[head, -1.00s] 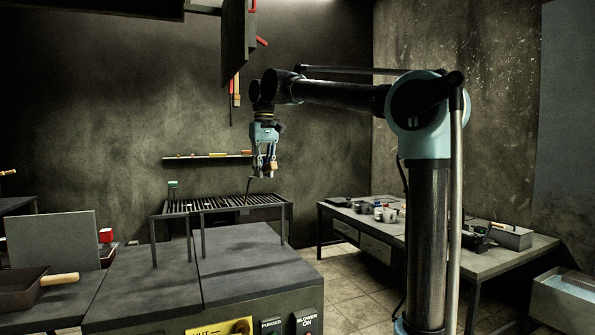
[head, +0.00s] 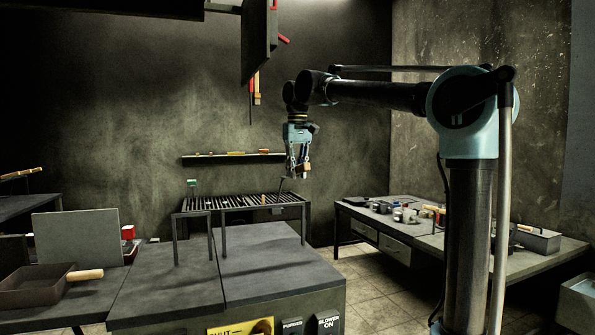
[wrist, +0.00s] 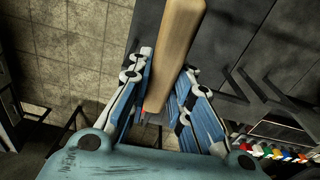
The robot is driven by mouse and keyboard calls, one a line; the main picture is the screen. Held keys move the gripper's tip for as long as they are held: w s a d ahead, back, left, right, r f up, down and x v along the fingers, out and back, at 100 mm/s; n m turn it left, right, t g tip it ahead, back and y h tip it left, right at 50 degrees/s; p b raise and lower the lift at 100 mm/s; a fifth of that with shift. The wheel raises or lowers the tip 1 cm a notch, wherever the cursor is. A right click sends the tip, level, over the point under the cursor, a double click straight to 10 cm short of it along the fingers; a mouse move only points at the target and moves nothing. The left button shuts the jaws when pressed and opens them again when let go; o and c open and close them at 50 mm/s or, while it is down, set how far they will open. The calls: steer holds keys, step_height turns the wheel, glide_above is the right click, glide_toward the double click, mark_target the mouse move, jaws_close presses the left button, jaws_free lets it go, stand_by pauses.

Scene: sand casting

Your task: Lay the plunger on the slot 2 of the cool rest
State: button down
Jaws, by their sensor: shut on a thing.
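My gripper (head: 298,170) is shut on a wooden handle (wrist: 178,50), which runs between the two blue-padded fingers in the wrist view. I take it to be the plunger's handle. In the head view the wood (head: 305,170) shows small at the fingertips, and a short dark part (head: 283,184) slants down to the left below them. The plunger's far end is not clear. My gripper is above the rack's right end. Slot numbers cannot be read.
A small wooden upright piece (head: 263,198) shows at the rack. A wall shelf (head: 232,156) is behind it. A work table (head: 395,220) with cups and tools stands at the right. A pan (head: 35,288) sits at left.

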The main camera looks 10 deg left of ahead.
step_height(320, 180, down, 9)
stand_by(0.9)
steer(key=shift+f, duration=0.1)
stand_by(0.8)
steer(key=c, duration=1.4)
jaws_free()
steer(key=shift+o, duration=0.2)
